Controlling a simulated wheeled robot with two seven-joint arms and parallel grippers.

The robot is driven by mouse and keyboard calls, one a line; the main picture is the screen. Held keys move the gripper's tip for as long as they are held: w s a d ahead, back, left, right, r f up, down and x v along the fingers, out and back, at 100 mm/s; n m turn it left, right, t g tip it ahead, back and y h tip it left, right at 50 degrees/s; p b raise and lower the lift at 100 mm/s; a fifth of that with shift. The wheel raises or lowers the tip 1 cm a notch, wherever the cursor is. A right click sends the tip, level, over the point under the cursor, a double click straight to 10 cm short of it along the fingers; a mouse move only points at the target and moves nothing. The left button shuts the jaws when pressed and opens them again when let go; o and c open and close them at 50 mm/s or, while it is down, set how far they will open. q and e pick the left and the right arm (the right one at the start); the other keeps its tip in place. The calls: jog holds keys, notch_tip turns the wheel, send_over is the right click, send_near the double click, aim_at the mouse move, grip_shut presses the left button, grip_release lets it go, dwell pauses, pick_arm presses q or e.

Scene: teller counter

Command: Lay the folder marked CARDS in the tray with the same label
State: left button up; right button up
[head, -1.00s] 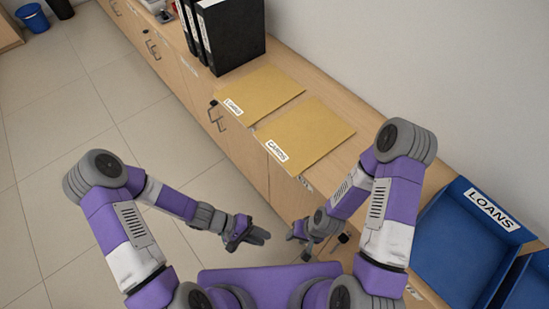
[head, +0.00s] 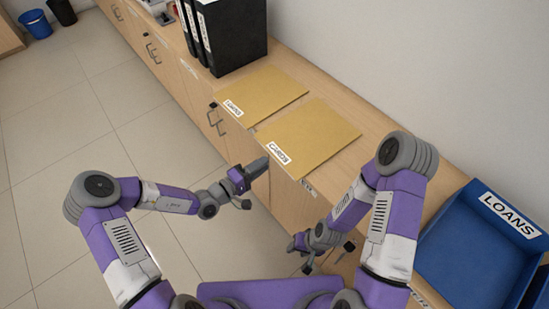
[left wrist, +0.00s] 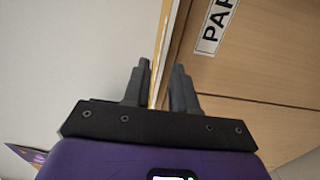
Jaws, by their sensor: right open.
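The yellow folder marked CARDS (head: 320,138) lies flat on the counter, its labelled edge at the front edge. My left gripper (head: 252,186) is open and empty in front of that edge, apparently just short of it. In the left wrist view its fingers (left wrist: 162,85) stand apart, with a thin yellow strip, likely a folder edge, in line with the gap. My right gripper (head: 302,254) is open and empty, low in front of the counter. A blue tray marked LOANS (head: 455,245) is at the right.
Another yellow folder (head: 265,93), its label hard to read, lies just beyond the CARDS folder. Black binders (head: 232,38) stand behind it. The wall (head: 400,60) runs along the counter's back. A drawer label starting PAP (left wrist: 215,25) shows in the left wrist view.

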aim_at(274, 157)
pick_arm(q)
jog(key=shift+x, duration=2.45)
jog(key=shift+c, duration=0.3)
grip_shut()
notch_tip(274, 157, up, 3)
jog(key=p, duration=0.2)
jog(key=shift+p, duration=0.4)
jog(key=shift+f, duration=0.2)
